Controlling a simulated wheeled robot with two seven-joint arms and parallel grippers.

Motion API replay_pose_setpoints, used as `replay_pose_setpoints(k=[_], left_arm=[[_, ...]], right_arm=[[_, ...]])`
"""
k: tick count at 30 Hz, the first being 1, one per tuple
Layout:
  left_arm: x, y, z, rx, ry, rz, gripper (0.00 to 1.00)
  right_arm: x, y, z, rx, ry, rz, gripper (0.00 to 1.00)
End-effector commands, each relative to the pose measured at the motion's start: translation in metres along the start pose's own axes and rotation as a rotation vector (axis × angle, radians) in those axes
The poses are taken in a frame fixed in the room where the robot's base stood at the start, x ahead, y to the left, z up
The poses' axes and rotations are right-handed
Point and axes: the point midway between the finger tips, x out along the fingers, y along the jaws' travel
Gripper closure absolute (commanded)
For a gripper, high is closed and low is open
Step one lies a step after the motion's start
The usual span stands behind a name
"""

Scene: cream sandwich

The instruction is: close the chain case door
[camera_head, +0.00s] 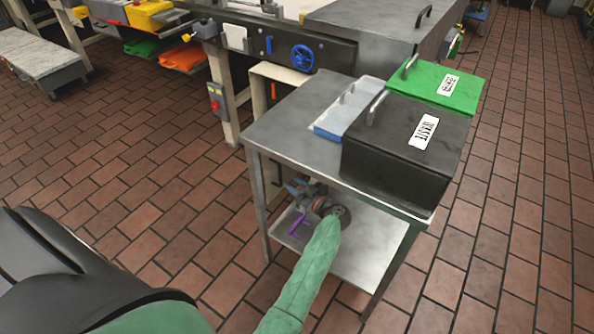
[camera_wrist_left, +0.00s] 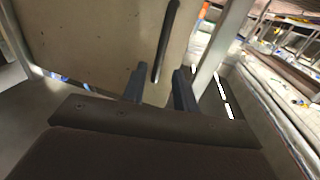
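The chain case door appears as a cream panel (camera_wrist_left: 95,45) filling much of the left wrist view, with a dark upright bar handle (camera_wrist_left: 169,35) near its right side. In the head view a cream panel (camera_head: 259,105) stands under the machine, partly hidden by the steel table. In the head view my left gripper (camera_head: 293,188) is under the tabletop, partly hidden. Whether it touches the door cannot be told. My right gripper is not in view.
The steel table (camera_head: 300,105) has a lower shelf (camera_head: 365,255) close to my left arm. A black box (camera_head: 405,150), a green box (camera_head: 447,83) and a pale blue tray (camera_head: 345,112) stand on top. Open brick floor (camera_head: 150,150) lies to the left.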

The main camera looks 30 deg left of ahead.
Motion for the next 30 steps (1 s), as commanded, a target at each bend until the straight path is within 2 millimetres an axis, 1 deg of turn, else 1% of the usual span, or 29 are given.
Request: replay_pose_setpoints(k=[2, 5, 12, 18, 22, 30], left_arm=[[0.005, 0.000, 0.002, 0.007, -0.005, -0.003, 0.71], [0.016, -0.001, 0.002, 0.007, -0.004, -0.003, 0.71], [0.051, 0.000, 0.001, 0.005, -0.001, -0.002, 0.71], [0.071, 0.000, 0.001, 0.005, -0.002, -0.001, 0.71], [0.077, 0.000, 0.002, 0.004, -0.004, -0.001, 0.71], [0.078, 0.000, 0.002, 0.004, -0.004, -0.001, 0.71]], right_arm=[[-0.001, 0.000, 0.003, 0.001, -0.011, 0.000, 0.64], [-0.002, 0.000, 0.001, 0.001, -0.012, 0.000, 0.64], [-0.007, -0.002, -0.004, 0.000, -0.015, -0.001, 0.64], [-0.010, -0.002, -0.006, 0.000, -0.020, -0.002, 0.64], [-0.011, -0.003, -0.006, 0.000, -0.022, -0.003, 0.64], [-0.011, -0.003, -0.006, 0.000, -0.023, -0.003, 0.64]])
